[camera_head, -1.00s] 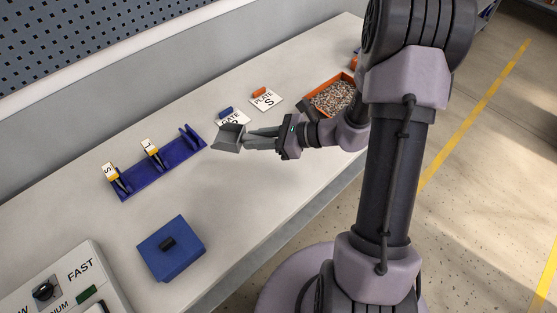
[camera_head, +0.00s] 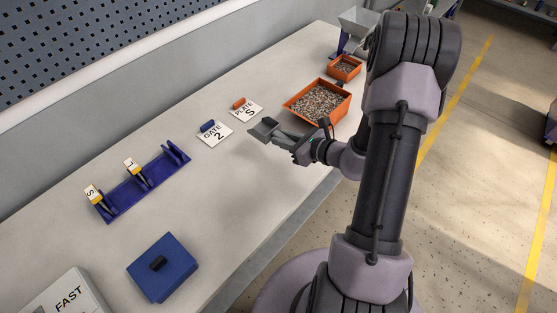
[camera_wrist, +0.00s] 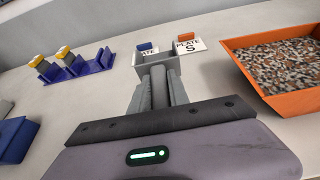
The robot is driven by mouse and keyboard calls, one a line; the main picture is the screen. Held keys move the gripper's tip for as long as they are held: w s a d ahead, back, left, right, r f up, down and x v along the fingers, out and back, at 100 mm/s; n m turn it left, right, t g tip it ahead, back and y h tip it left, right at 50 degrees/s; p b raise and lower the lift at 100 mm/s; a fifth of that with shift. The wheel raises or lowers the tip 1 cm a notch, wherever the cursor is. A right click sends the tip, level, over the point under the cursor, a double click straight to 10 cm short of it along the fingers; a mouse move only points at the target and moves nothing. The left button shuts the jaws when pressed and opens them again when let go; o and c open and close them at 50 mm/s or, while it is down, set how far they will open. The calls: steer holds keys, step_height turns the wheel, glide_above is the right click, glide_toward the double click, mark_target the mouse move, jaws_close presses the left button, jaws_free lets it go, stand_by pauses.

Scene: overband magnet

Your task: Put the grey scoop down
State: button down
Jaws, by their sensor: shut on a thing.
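The grey scoop (camera_head: 264,128) is at the end of my gripper (camera_head: 285,138), out over the white bench. It also shows in the wrist view (camera_wrist: 156,63), past my gripper's fingers (camera_wrist: 158,88). The scoop looks held above the bench, left of the large orange tray (camera_head: 306,116) and in front of the PLATE S card (camera_head: 247,113). I cannot tell whether anything is in the scoop.
A blue box (camera_head: 181,275) with a black knob stands at the front. A smaller orange tray (camera_head: 345,74) is farther back.

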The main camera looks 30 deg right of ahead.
mark_target(283, 164)
step_height(283, 164, down, 10)
steer(key=b, duration=0.4)
steer(key=shift+r, duration=0.15)
steer(key=c, duration=1.3)
jaws_free()
steer(key=shift+o, duration=0.2)
